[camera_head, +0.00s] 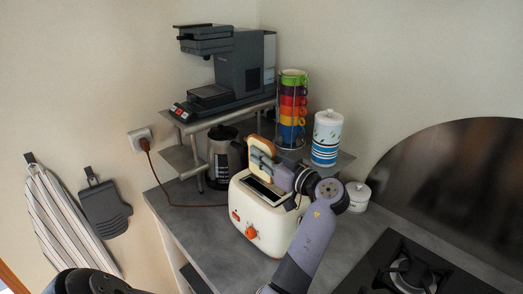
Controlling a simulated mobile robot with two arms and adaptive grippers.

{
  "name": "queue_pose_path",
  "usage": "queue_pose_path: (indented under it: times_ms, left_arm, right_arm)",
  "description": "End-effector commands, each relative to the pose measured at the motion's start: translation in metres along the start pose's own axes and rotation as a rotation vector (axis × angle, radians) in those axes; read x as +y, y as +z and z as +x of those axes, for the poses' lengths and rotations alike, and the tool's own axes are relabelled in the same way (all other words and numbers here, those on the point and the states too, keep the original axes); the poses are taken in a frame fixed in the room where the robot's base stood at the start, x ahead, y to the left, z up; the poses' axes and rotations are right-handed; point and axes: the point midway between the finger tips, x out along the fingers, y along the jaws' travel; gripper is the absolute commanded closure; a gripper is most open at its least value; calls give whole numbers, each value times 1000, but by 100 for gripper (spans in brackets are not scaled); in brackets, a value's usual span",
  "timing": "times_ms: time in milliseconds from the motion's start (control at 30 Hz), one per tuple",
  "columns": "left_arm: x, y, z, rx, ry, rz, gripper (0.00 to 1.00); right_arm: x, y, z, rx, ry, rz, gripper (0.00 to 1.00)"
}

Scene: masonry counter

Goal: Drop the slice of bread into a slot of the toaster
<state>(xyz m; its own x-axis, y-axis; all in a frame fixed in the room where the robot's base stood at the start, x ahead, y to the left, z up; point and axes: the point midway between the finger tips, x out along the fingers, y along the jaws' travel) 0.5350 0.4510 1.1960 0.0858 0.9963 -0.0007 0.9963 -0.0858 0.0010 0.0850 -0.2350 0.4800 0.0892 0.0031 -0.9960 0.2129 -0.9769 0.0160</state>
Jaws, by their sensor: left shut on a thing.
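The slice of bread (263,143) is upright above the back part of the cream toaster (254,218). My left gripper (263,161) is shut on the bread, and its grey fingers cover much of the slice's near face. The toaster stands on the grey counter with a dark slot (264,190) in its top and an orange knob on its front. The bread's lower edge is hidden behind the gripper, so I cannot tell whether it touches the slot. My left arm hides the toaster's right side. My right gripper is not in view.
A glass-and-dark kettle (225,157) stands close behind the toaster. A metal shelf holds a coffee machine (240,66), with stacked coloured mugs (293,108) beside it. A white canister (327,138) and small lidded pot (357,197) stand right. A stove (408,271) is at front right.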

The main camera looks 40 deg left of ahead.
Motion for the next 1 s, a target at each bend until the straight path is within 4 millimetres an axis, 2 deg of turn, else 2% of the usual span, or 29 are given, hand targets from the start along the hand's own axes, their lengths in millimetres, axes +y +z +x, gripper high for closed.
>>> queue_pose_path:
  times_ms: [167,800,1000]
  left_arm:
    - [0,14,0,0,0,3,100]
    - [0,62,1,-4,-1,8,100]
    - [-1,71,1,-2,-2,6,100]
  right_arm:
    - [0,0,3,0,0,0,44]
    - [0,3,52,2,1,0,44]
    - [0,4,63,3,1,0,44]
